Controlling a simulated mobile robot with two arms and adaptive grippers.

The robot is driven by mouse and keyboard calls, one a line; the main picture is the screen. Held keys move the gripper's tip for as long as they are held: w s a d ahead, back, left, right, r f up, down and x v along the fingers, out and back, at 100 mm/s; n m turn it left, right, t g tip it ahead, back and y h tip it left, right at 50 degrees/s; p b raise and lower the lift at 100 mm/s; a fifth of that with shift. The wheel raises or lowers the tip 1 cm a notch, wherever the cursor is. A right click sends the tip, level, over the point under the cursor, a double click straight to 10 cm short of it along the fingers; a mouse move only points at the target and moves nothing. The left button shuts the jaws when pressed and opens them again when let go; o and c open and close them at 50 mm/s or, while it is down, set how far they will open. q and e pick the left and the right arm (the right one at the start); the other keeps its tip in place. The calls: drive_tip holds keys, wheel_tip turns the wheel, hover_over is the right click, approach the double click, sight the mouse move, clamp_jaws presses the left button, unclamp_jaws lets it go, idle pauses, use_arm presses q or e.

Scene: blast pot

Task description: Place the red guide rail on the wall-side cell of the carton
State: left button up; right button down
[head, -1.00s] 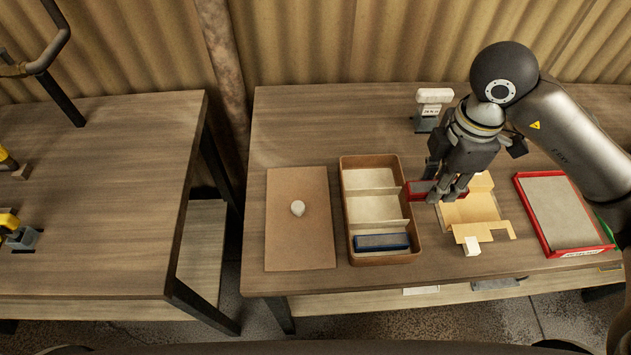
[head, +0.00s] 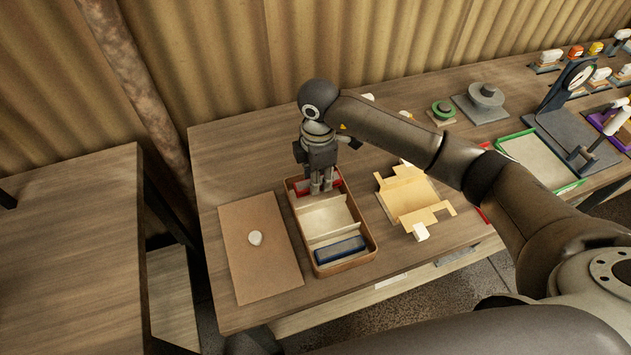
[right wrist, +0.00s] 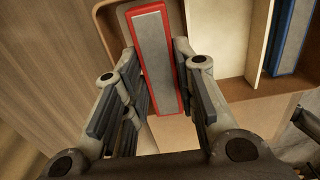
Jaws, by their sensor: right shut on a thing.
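The carton (head: 345,264) is a brown tray with three cells in a row, its far cell towards the corrugated wall. A blue block (head: 340,250) lies in the near cell; the middle cell is empty. My right gripper (head: 321,189) points down at the wall-side cell, shut on the red guide rail (head: 337,184). In the right wrist view the rail (right wrist: 158,60) shows a grey top with red edges between the fingers, over the cell. I cannot tell whether it touches the cell floor.
A brown board (head: 260,270) with a small white piece (head: 255,238) lies left of the carton. An unfolded yellow cardboard (head: 410,198) lies to its right. A green-edged tray (head: 540,160) and a dial stand (head: 570,95) are further right. My right arm spans above the table.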

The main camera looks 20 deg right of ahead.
drive_tip(key=shift+w+a+f+p, duration=0.2)
drive_tip(key=shift+w+f+p, duration=0.1)
drive_tip(key=shift+f, duration=0.25)
wheel_tip(320, 180, down, 2)
drive_tip(key=shift+f+p, duration=0.1)
drive_tip(key=shift+p, duration=0.5)
drive_tip(key=shift+f, duration=0.25)
drive_tip(key=shift+f, duration=0.1)
drive_tip(key=shift+f, duration=0.15)
drive_tip(key=c, duration=1.5)
unclamp_jaws()
drive_tip(key=shift+o, duration=0.3)
